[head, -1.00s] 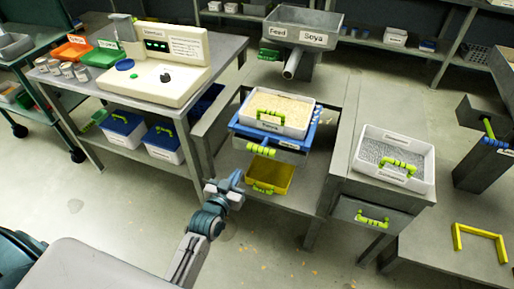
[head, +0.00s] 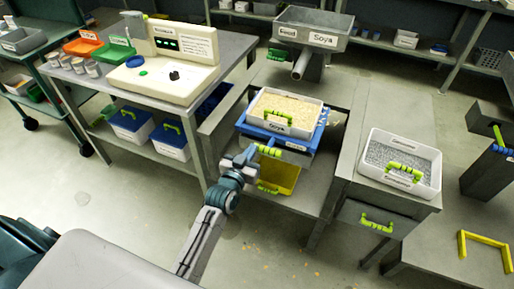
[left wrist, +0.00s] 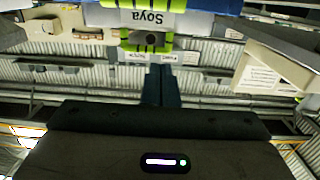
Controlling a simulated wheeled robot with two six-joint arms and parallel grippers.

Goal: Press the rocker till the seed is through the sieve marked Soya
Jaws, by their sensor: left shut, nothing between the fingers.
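The sieve marked Soya (head: 312,120) is a white tray of pale seed with a lime handle on its front. It sits on a blue frame (head: 322,134) over a grey body. A lime-handled front part (head: 296,148) is just below the sieve. My left gripper (head: 249,155) is shut and empty, at the left end of this front part; contact cannot be told. In the left wrist view its closed dark fingers (left wrist: 161,86) point at a lime handle (left wrist: 147,41) below the Soya label. I cannot tell which part is the rocker. My right gripper is out of view.
A yellow bin (head: 282,179) is under the sieve, partly behind my left gripper. A grey hopper (head: 310,25) marked Feed and Soya stands behind. A white tray of grey grain (head: 400,156) is at right, and a control console (head: 160,85) at left.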

